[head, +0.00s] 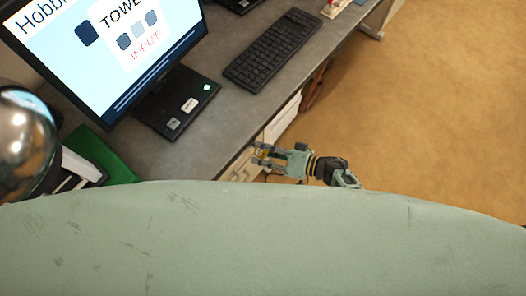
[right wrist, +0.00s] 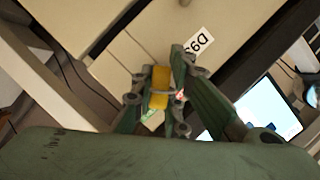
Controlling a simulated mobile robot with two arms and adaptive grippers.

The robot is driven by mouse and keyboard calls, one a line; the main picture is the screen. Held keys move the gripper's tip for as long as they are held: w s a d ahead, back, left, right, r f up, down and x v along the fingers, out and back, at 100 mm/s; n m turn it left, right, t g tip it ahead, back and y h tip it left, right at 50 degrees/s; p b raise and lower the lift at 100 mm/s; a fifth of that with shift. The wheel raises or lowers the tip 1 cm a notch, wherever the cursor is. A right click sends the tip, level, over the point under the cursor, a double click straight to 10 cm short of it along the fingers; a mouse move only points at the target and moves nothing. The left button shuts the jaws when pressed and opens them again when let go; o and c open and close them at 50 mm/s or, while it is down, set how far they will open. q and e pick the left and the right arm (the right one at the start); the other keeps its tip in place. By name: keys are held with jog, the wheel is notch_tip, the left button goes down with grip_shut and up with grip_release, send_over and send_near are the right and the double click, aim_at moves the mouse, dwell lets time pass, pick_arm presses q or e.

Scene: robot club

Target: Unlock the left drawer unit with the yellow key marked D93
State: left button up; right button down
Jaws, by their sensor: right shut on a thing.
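My right gripper (head: 263,154) is at the front edge of the desk, beside the pale drawer unit (head: 241,169) below it. It is shut on the yellow key (right wrist: 160,87), which also shows as a small yellow patch in the head view (head: 261,154). In the right wrist view the key is between the two fingers, in front of the cream drawer unit (right wrist: 125,52). A white label reading D93 (right wrist: 201,41) shows just beyond the fingertips. The key's tip is hard to make out, and I cannot tell whether it touches the unit. My left gripper is not in view.
On the grey desk (head: 215,120) stand a lit monitor (head: 120,45) and a black keyboard (head: 271,50). A green item (head: 105,153) lies at the left. The tan floor (head: 430,110) to the right is clear. Dark cables (right wrist: 85,85) hang beside the unit.

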jog(key=shift+f+m+y+b, duration=0.2)
jog(key=shift+m+y+b, duration=0.25)
jog(key=shift+m, duration=0.25)
jog(key=shift+r+m+y, duration=0.15)
jog(key=shift+m+y, duration=0.1)
jog(key=shift+m, duration=0.35)
jog(key=shift+b, duration=0.3)
jog(key=c, duration=2.2)
grip_release()
jog(key=o, duration=0.5)
jog(key=shift+o, duration=0.7)
jog(key=o, duration=0.4)
jog(key=shift+o, duration=0.2)
